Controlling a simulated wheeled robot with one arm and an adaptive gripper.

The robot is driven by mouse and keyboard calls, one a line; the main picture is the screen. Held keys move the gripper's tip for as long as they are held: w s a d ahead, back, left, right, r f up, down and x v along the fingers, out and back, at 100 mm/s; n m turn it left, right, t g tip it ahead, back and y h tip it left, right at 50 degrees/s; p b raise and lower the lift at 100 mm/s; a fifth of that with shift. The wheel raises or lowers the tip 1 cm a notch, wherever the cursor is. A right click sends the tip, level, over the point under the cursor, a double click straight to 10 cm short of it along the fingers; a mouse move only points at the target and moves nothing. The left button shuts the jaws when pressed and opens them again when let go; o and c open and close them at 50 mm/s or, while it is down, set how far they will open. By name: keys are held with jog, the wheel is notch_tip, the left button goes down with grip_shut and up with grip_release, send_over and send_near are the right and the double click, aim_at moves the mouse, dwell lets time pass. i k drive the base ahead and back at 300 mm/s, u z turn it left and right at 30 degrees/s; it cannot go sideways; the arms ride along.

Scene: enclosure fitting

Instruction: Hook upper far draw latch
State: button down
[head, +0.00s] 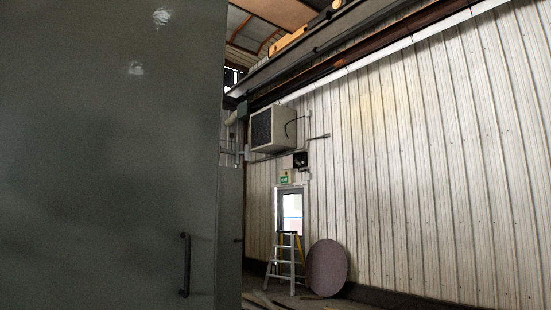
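A large grey-green panel (100,160), seemingly a face of the enclosure, fills the left of the head view. A dark vertical bar handle (185,265) is on its lower right part. Two small pale patches show near its top; I cannot tell whether they are marks or reflections. A narrower grey-green panel (229,225) stands just beyond its right edge, with a small dark fitting (238,240) on it. I cannot make out a draw latch. My gripper is not in view.
A stepladder (287,262) and a round brownish disc (327,268) stand by the far wall near a door with a bright window (291,212). Boards lie on the floor there. A corrugated wall (430,170) runs along the right. A boxy unit (273,129) hangs high up.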

aim_at(238, 153)
jog(key=u, duration=0.15)
jog(key=i, duration=0.75)
jog(key=u, duration=1.05)
jog(key=i, duration=0.5)
jog(key=u, duration=0.4)
